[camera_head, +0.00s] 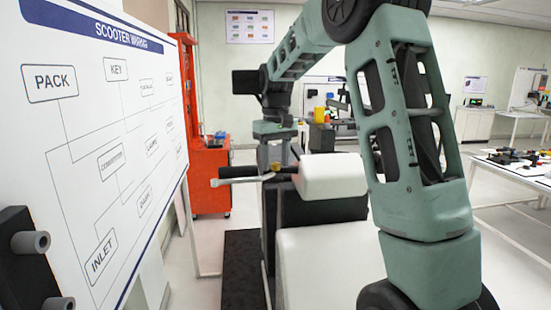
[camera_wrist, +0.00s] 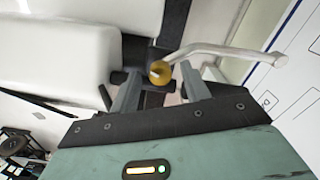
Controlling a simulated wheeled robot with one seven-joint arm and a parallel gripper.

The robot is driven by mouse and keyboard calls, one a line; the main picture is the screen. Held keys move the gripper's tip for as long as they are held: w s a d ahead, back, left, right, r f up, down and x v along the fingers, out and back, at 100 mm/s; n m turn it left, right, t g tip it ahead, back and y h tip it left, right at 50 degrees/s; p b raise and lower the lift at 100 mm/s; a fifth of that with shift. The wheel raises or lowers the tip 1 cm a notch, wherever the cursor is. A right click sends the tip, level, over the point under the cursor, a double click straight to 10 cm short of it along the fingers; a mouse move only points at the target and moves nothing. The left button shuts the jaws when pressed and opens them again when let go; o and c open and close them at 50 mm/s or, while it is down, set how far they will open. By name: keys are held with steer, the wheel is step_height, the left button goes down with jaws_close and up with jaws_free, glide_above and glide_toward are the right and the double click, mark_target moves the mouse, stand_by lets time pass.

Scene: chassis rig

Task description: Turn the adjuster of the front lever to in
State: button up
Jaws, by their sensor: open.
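A yellow round knob (camera_wrist: 159,72), which looks like the adjuster, sits at the inner end of a pale bent lever (camera_wrist: 232,52). In the head view the lever (camera_head: 238,181) sticks out to the left of the white-topped scooter body, with the yellow knob (camera_head: 276,167) at its inner end. My gripper (camera_wrist: 160,84) is open, with one finger on each side of the knob in the wrist view. I cannot tell whether either finger touches it. In the head view my gripper (camera_head: 277,152) points down just above the knob, its fingertips partly hidden.
A white padded block (camera_head: 333,174) stands right beside the lever, with a white seat (camera_head: 330,262) nearer. A wiring board (camera_head: 100,140) stands at the left. A red cabinet (camera_head: 210,180) is behind, and a table with tools (camera_head: 515,175) is at the right.

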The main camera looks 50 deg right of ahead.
steer(key=c, duration=1)
steer(key=shift+r+m, duration=0.1)
steer(key=shift+m, duration=0.2)
steer(key=m+p, duration=0.1)
steer(key=m, duration=0.3)
steer(key=shift+p, duration=0.3)
steer(key=m+p, duration=0.1)
steer(key=m, duration=0.4)
steer(key=m+p, duration=0.2)
steer(key=m, duration=0.3)
steer(key=shift+r, duration=0.1)
steer(key=shift+m+p, duration=1.1)
steer(key=shift+m, duration=1.3)
